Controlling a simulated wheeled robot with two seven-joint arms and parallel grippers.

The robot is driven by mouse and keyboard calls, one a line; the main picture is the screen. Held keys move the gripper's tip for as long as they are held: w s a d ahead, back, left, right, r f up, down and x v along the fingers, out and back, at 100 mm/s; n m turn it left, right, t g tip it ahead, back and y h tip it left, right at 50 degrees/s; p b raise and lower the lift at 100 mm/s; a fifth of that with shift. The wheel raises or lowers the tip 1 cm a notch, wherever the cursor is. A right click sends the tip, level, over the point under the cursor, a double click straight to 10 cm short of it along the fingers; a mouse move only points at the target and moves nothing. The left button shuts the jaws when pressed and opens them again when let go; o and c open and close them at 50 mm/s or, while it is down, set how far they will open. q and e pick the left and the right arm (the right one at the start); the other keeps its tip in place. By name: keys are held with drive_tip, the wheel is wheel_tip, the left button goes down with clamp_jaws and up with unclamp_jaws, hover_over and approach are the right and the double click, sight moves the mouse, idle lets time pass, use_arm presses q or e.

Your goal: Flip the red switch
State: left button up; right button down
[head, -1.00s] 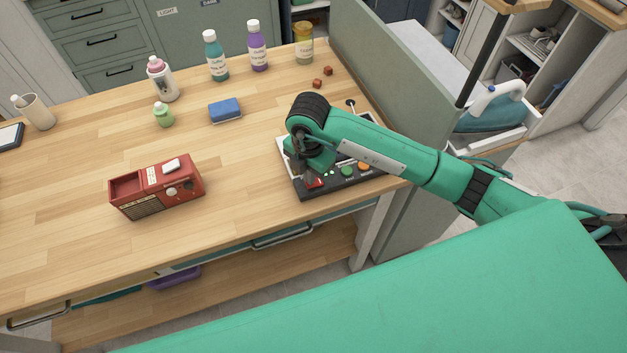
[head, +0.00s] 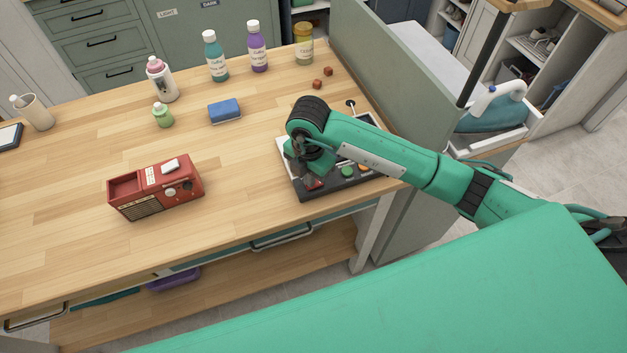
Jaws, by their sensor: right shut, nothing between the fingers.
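The red switch (head: 314,185) sits on the front left part of a dark control panel (head: 330,190) with a green and an orange button. My right gripper (head: 308,178) points down over the panel, right at the red switch, and is shut with nothing in it. The gripper and wrist cover part of the switch, so I cannot tell which way it is flipped or whether the fingertips touch it. My left gripper is not in view.
A red radio (head: 156,188) stands left of the panel. A blue sponge (head: 225,110), a small green bottle (head: 163,115), several taller bottles and two small brown cubes (head: 322,78) stand farther back. A grey-green partition (head: 400,90) borders the table's right side.

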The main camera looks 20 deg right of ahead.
drive_tip(key=shift+r+p, duration=0.45)
drive_tip(key=shift+r, duration=0.25)
drive_tip(key=shift+r+p, duration=1.85)
drive_tip(key=shift+r, duration=0.9)
